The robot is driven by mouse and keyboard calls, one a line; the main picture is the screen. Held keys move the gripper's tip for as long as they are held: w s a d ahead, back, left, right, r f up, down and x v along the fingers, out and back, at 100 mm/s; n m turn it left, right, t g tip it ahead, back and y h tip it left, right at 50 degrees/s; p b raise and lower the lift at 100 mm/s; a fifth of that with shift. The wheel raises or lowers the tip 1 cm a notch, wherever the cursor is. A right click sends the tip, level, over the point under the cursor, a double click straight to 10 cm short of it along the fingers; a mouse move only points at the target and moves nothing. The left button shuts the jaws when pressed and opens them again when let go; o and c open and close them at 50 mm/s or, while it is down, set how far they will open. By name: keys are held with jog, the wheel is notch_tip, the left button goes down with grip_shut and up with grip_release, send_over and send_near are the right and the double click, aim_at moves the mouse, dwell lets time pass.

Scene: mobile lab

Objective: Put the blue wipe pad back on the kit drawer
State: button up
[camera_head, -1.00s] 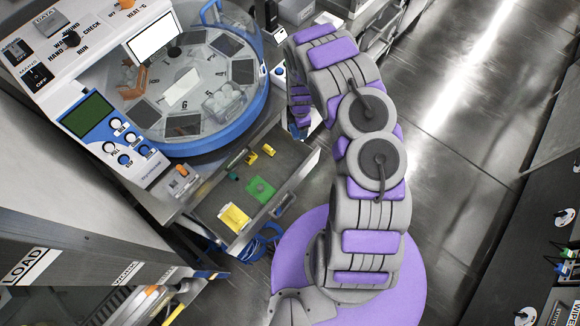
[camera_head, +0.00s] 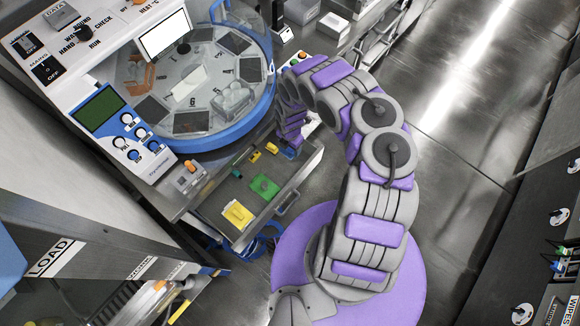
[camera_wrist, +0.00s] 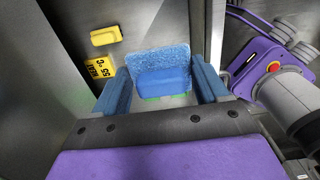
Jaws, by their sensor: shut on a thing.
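The blue wipe pad (camera_wrist: 160,58) shows in the wrist view between the two blue fingers of my gripper (camera_wrist: 161,82), which is shut on it. The kit drawer (camera_head: 216,207) is pulled out below the round-domed machine in the head view. My gripper is over the far right end of the drawer, where a bit of blue (camera_head: 289,153) shows under my wrist. Whether the pad touches the drawer floor I cannot tell. A green piece shows just below the pad in the wrist view.
The drawer also holds a green block (camera_head: 264,187), a yellow pad (camera_head: 238,214) and small yellow pieces (camera_head: 271,148). A yellow block (camera_wrist: 105,36) and a yellow label (camera_wrist: 103,67) lie left of the pad in the wrist view. The machine's blue rim (camera_head: 215,141) borders the drawer.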

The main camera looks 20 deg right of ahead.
jog(key=f+b, duration=0.3)
jog(key=f, duration=0.1)
jog(key=f+b, duration=0.3)
jog(key=f, duration=0.1)
jog(key=f+b, duration=0.2)
jog(key=f, duration=0.3)
jog(key=shift+d+b, duration=0.3)
jog(key=shift+b, duration=0.1)
jog(key=shift+d+f, duration=0.35)
jog(key=shift+d, duration=0.05)
jog(key=f+b, duration=0.1)
jog(key=d+f, duration=0.1)
jog(key=f, duration=0.1)
jog(key=shift+f+b, duration=0.15)
jog(key=shift+b, duration=0.2)
jog(key=shift+a+f, duration=0.1)
jog(key=shift+f, duration=0.15)
jog(key=shift+a+f, duration=0.1)
jog(key=shift+a, duration=0.45)
